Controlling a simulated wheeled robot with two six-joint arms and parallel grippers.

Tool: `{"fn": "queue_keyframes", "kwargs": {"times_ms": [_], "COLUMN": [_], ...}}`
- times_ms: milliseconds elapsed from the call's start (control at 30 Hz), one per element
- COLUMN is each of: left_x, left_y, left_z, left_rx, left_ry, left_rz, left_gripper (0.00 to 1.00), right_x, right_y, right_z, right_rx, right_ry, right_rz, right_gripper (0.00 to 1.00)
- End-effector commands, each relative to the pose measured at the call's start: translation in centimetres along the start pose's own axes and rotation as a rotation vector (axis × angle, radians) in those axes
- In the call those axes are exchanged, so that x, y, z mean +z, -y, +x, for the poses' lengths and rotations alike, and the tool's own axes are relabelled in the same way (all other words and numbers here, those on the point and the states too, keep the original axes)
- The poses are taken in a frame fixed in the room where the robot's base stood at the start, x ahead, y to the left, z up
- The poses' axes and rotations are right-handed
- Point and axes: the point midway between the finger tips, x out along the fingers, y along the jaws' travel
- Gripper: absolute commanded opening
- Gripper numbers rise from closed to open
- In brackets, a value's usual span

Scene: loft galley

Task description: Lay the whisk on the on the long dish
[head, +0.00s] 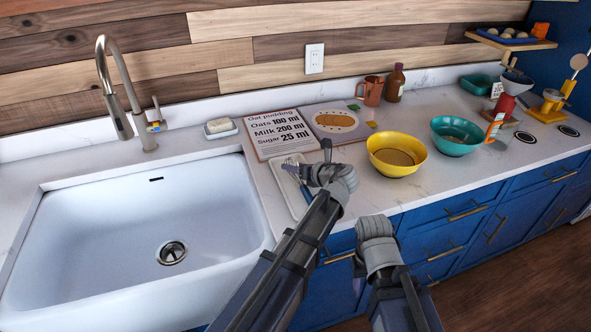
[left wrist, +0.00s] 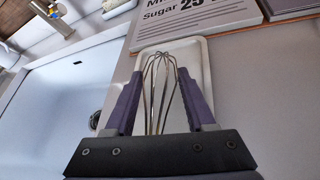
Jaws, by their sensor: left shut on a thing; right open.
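The long dish (head: 283,188) is a narrow white tray on the counter between the sink and the yellow bowl. It also shows in the left wrist view (left wrist: 204,62), behind the whisk. My left gripper (head: 304,180) is over the dish, shut on the whisk. In the left wrist view, the whisk's wire loops (left wrist: 162,68) stand between the two purple fingers and overlap the dish. I cannot tell whether the whisk touches the dish. My right gripper (head: 375,229) is in front of the counter edge, with its fingers mostly hidden and nothing visible in it.
The white sink (head: 110,240) lies left of the dish. An open recipe book (head: 281,137) lies behind it. A yellow bowl (head: 396,155) and a teal bowl (head: 455,137) stand to the right. A brown mug (head: 372,92) and a bottle (head: 395,84) are at the back.

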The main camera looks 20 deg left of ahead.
Motion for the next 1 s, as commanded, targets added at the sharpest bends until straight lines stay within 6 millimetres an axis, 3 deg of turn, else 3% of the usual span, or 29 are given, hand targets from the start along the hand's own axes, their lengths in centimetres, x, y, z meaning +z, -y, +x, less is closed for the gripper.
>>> {"fn": "queue_keyframes", "kwargs": {"times_ms": [133, 167, 400, 800, 1000], "left_x": [-0.4, -0.2, -0.2, 0.1, 0.5], "left_y": [0.1, 0.1, 0.1, 0.0, -0.8], "left_z": [0.2, 0.1, 0.1, -0.1, -1.2], "left_rx": [0.000, 0.000, 0.000, -0.002, 0.002], "left_ry": [0.000, 0.000, 0.000, -0.001, -0.001], "left_rz": [0.000, 0.000, 0.000, 0.000, -0.001], "left_gripper": [0.00, 0.58, 0.85, 0.85, 0.85], "right_x": [0.0, 0.0, 0.0, 0.0, 0.1], "right_y": [0.0, 0.0, 0.0, 0.0, -0.1], "right_z": [0.5, 0.3, 0.2, -0.1, -1.2], "right_rx": [0.000, 0.000, 0.000, 0.000, 0.000], "right_ry": [0.000, 0.000, 0.000, 0.000, 0.000], "right_rz": [0.000, 0.000, 0.000, 0.000, 0.000], "right_gripper": [0.50, 0.50, 0.50, 0.50, 0.50]}}
